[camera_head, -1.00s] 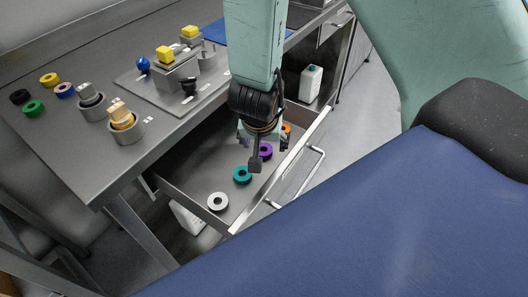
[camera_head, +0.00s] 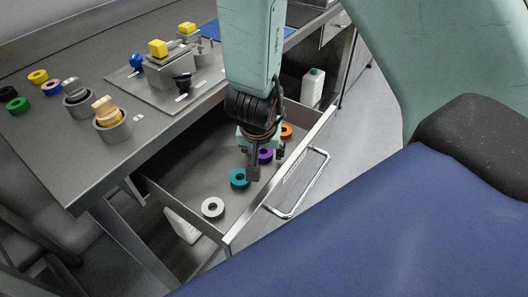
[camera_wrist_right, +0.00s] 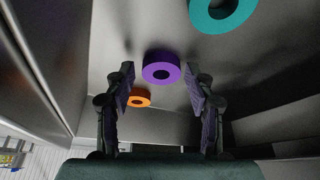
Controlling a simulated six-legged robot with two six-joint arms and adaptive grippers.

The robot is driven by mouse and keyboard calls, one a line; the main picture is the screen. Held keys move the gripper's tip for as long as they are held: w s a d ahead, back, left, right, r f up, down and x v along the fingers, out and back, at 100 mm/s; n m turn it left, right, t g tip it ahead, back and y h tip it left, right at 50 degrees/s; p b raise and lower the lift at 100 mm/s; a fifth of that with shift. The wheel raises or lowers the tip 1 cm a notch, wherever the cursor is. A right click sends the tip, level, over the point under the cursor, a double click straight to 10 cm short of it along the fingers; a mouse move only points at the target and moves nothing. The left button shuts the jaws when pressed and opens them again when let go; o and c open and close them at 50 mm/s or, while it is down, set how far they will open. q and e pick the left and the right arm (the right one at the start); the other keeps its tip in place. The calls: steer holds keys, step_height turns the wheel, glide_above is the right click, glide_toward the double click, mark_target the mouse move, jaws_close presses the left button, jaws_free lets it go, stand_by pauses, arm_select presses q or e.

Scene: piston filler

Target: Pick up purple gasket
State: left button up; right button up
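The purple gasket (camera_head: 265,155) lies on the floor of the open drawer, partly hidden by my right gripper (camera_head: 264,165). In the right wrist view the purple gasket (camera_wrist_right: 161,67) is a ring lying ahead of and between the two fingers. My right gripper (camera_wrist_right: 160,88) is open and empty, with its fingers wide apart and pointing down into the drawer. I cannot tell how far its fingertips are above the drawer floor. My left gripper is not in view.
In the drawer (camera_head: 190,160) a teal gasket (camera_head: 239,178), a white gasket (camera_head: 213,208) and an orange gasket (camera_head: 287,131) lie in line with the purple one. The drawer's front wall and handle (camera_head: 300,190) are close to my right gripper. Several rings stand on the table above.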

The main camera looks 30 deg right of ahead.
mark_target(263, 155)
steer(key=shift+w+f, duration=0.2)
steer(key=shift+w, duration=0.05)
steer(key=c, duration=0.4)
steer(key=shift+s+r, duration=0.1)
steer(key=shift+s, duration=0.05)
steer(key=shift+c, duration=1.2)
steer(key=shift+d, duration=0.1)
step_height(263, 155, up, 18)
steer(key=p, duration=1.6)
steer(key=shift+f, duration=0.2)
